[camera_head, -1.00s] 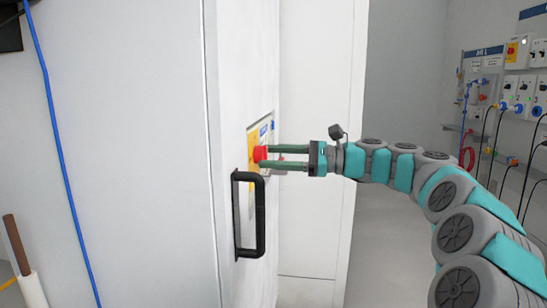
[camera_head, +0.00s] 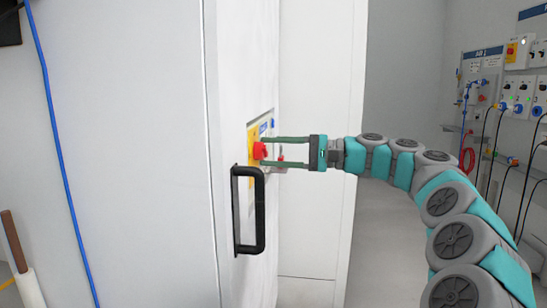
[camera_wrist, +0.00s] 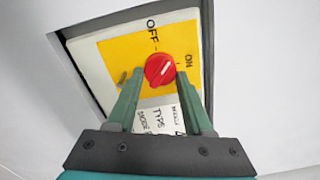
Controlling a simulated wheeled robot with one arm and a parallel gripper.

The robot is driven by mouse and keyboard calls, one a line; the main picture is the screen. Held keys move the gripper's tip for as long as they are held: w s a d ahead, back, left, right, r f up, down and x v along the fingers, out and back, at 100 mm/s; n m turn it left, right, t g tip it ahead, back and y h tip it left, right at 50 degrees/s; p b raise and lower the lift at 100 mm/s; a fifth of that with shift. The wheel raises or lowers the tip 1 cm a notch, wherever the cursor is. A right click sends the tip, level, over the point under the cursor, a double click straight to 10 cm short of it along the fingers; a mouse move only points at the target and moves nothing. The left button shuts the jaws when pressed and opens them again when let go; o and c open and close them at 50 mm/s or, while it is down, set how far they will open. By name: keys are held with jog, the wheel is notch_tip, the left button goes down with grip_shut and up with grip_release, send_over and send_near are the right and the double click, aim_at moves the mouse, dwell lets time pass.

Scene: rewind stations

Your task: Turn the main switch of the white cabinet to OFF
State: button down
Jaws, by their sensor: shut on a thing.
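The white cabinet (camera_head: 160,90) stands in front of me, with a yellow switch plate (camera_wrist: 104,53) set into its front. The red rotary main switch (camera_wrist: 153,62) shows in the wrist view, marked OFF above and ON at its right. Its white pointer line slants up and right, between the two marks. In the head view the switch (camera_head: 259,151) is at the fingertips. My gripper (camera_wrist: 159,78) is shut on the red knob, one green finger on each side. My gripper (camera_head: 264,150) reaches in from the right.
A black door handle (camera_head: 260,215) stands out just below the switch. A blue cable (camera_head: 55,130) hangs at the left. A wall panel with switches, plugs and hanging cables (camera_head: 505,85) is at the far right. Bare floor (camera_head: 385,245) lies behind my arm.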

jog(key=n+b, duration=0.2)
jog(key=n, duration=0.3)
jog(key=shift+f+b, duration=0.1)
jog(key=shift+b, duration=0.2)
jog(key=shift+n+b, duration=0.7)
jog(key=shift+n, duration=1)
jog(key=shift+c, duration=1.5)
grip_release()
jog(key=shift+r, duration=0.2)
jog(key=s+d+p, duration=0.1)
jog(key=d, duration=0.6)
jog(key=shift+s+d, duration=0.3)
jog(key=shift+d, duration=0.05)
